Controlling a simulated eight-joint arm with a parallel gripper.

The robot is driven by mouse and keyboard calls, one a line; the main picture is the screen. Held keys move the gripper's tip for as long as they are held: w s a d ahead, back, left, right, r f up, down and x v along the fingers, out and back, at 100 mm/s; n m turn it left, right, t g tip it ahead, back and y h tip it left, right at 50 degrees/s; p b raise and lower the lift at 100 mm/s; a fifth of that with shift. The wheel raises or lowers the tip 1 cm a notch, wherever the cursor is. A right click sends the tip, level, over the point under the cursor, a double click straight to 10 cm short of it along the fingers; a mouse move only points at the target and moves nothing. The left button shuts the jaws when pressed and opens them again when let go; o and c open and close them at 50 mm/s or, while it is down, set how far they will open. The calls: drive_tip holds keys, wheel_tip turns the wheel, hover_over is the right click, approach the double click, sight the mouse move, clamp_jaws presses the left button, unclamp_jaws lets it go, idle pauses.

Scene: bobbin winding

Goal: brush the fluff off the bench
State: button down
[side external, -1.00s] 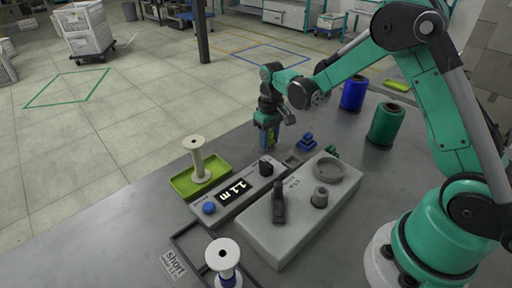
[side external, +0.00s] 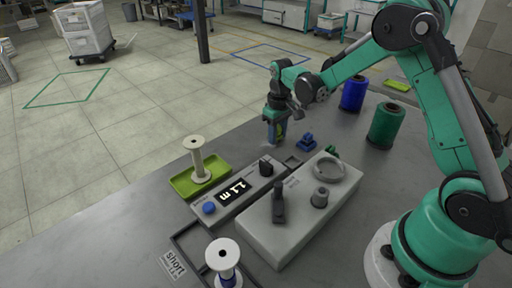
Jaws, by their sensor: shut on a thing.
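My gripper (side external: 276,127) is above the far part of the grey bench (side external: 120,240), beyond the winder. It points down and is shut on a small upright thing, probably the brush (side external: 271,134), whose lower end is at or just above the bench top. Its shape is too small to make out well. A faint pale patch by its lower end may be fluff, but I cannot tell.
Close by are a small blue part (side external: 307,141) and the grey winder (side external: 300,205). The meter (side external: 235,192) reads 1.1 m. A white bobbin (side external: 199,160) stands in a green tray (side external: 181,186). Blue (side external: 353,94) and green (side external: 386,123) spools stand to the right.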

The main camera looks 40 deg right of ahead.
drive_tip(key=shift+d, duration=0.85)
wheel_tip(320, 180, up, 8)
drive_tip(key=shift+f, duration=0.1)
idle(0.4)
